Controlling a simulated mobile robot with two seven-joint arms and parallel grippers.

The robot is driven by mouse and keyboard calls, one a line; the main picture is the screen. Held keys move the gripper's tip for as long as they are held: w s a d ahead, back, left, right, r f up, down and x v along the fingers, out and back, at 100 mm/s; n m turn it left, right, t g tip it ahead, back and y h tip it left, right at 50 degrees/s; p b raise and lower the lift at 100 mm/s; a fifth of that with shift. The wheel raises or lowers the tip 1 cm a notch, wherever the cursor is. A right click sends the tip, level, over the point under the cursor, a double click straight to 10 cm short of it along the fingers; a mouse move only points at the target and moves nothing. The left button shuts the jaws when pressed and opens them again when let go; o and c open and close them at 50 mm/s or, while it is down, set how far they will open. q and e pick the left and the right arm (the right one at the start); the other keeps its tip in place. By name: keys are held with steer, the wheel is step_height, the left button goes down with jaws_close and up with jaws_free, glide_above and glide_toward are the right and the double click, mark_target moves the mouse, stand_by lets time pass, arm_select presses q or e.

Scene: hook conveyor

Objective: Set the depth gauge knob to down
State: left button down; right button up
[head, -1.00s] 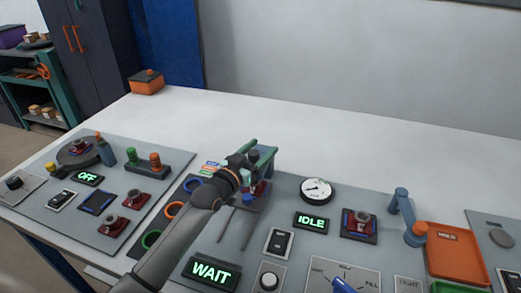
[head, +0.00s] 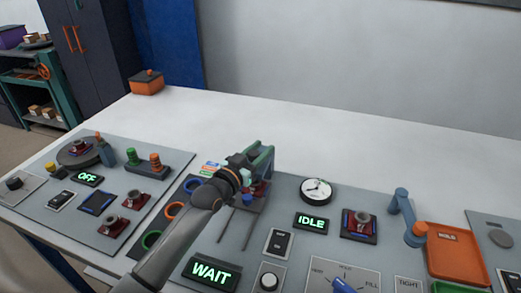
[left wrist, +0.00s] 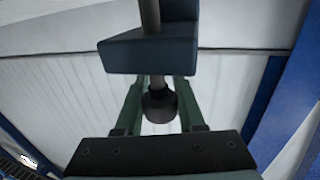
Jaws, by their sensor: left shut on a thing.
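The dark round knob (left wrist: 160,104) sits on the end of a grey rod that passes through a dark blue block (left wrist: 150,52) in the left wrist view. My left gripper (left wrist: 158,110) has its two green fingers on either side of this knob and is shut on it. In the head view my left gripper (head: 262,158) is over the middle panel, beside a dark red part (head: 257,190), and hides the knob. My right gripper is not in view.
A round white dial (head: 316,190) stands right of my gripper, above a lit IDLE display (head: 311,223). A WAIT display (head: 211,273) lies below. A blue post (head: 402,202) and an orange tray (head: 455,250) are further right.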

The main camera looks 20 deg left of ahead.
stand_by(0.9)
arm_select(q)
step_height(320, 180, down, 2)
steer(key=shift+f+b, duration=0.2)
steer(key=shift+b, duration=0.4)
steer(key=c, duration=0.5)
jaws_free()
steer(key=shift+r, duration=0.1)
steer(key=v, duration=1.2)
steer(key=shift+s+p, duration=0.25)
steer(key=shift+p, duration=0.15)
steer(key=shift+a, duration=0.1)
